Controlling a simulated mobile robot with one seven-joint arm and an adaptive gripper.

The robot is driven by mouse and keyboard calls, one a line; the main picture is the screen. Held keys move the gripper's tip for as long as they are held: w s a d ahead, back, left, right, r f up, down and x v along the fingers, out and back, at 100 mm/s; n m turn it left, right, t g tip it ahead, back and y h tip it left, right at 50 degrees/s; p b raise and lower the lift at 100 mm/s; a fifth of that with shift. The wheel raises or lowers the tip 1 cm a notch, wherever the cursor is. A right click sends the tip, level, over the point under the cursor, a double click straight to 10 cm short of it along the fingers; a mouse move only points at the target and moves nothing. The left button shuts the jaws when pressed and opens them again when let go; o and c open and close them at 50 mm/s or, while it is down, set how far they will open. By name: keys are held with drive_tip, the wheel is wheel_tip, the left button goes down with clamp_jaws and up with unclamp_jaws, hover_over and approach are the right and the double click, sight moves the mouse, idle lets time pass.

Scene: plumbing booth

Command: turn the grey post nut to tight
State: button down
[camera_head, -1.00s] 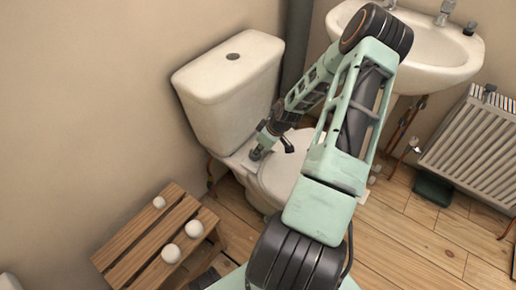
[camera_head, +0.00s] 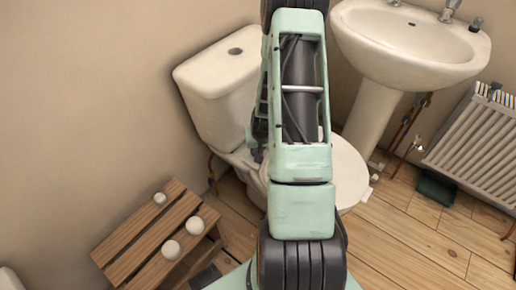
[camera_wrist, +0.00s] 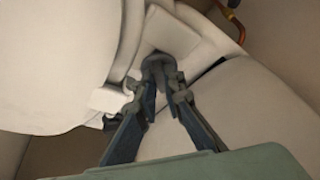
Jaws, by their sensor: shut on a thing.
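In the wrist view my gripper (camera_wrist: 163,82) has its two fingertips closed around a small dark grey piece, the grey post nut (camera_wrist: 158,65), at the back of the toilet (camera_wrist: 225,105). The fingertips cover part of the nut, and its turn angle cannot be read. In the head view my arm hides the nut and nearly all of the gripper, in front of the toilet (camera_head: 352,175).
The toilet's cistern (camera_head: 205,95) stands against the wall. A wooden stool (camera_head: 140,240) with white balls is at lower left. A washbasin (camera_head: 400,45) and a radiator (camera_head: 475,145) are at right. A copper-coloured pipe (camera_wrist: 236,24) shows in the wrist view.

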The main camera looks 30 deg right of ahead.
drive_tip(key=shift+s+f+m, duration=0.1)
drive_tip(key=shift+f+m, duration=0.05)
drive_tip(key=shift+m, duration=0.35)
drive_tip(key=c, duration=1.9)
unclamp_jaws()
drive_tip(key=shift+a+r, duration=0.1)
drive_tip(key=shift+r, duration=0.25)
drive_tip(key=v, duration=1.1)
drive_tip(key=shift+a, duration=0.15)
drive_tip(key=shift+r, duration=0.2)
